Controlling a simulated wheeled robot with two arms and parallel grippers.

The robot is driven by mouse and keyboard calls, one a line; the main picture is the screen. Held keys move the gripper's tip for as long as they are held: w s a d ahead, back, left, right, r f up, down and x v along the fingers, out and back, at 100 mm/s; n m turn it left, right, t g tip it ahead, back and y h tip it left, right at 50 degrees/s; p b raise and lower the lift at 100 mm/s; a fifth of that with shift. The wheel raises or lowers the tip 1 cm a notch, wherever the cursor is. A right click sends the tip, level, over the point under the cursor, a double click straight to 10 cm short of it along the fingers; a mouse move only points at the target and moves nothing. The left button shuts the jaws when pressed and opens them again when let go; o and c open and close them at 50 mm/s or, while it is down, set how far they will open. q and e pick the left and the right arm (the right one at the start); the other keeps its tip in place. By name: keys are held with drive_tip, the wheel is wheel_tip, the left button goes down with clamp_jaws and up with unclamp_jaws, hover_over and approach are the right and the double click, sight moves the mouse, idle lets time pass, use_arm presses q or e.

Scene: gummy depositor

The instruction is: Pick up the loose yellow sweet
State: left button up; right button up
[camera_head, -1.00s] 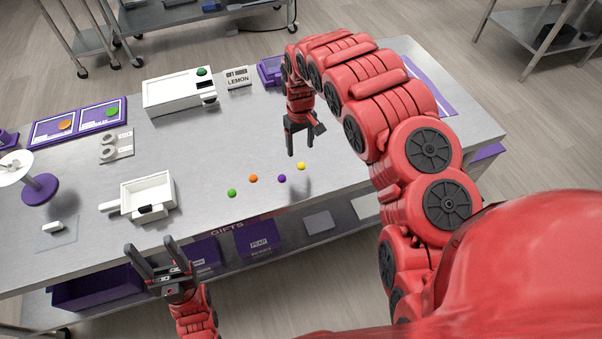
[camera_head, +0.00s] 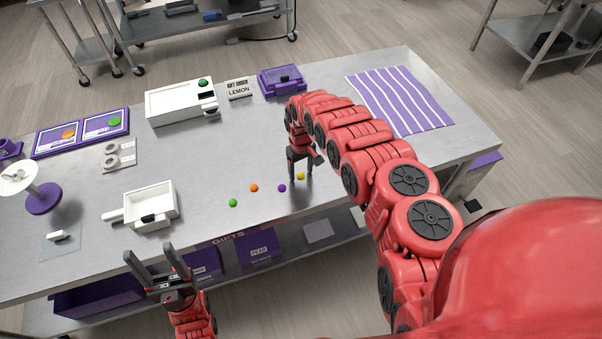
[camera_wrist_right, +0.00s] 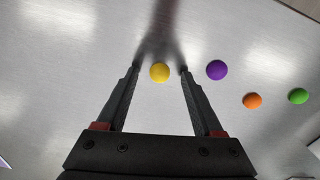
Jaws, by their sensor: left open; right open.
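The loose yellow sweet (camera_head: 301,175) lies on the metal table at the right end of a row of sweets. In the right wrist view the yellow sweet (camera_wrist_right: 159,72) shows between the two fingertips. My right gripper (camera_head: 300,184) is open and points down over it, its fingers on either side; the right wrist view shows the same open fingers (camera_wrist_right: 160,70). I cannot tell whether a finger touches the sweet. A purple sweet (camera_wrist_right: 217,69) lies just outside one finger. My left gripper (camera_head: 152,254) is open and empty in front of the table's front edge.
An orange sweet (camera_head: 254,188) and a green sweet (camera_head: 233,203) lie further left. A white tray with a handle (camera_head: 128,209) stands left of them.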

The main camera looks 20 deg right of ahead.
drive_tip(key=shift+f, duration=0.1)
clamp_jaws()
idle(0.3)
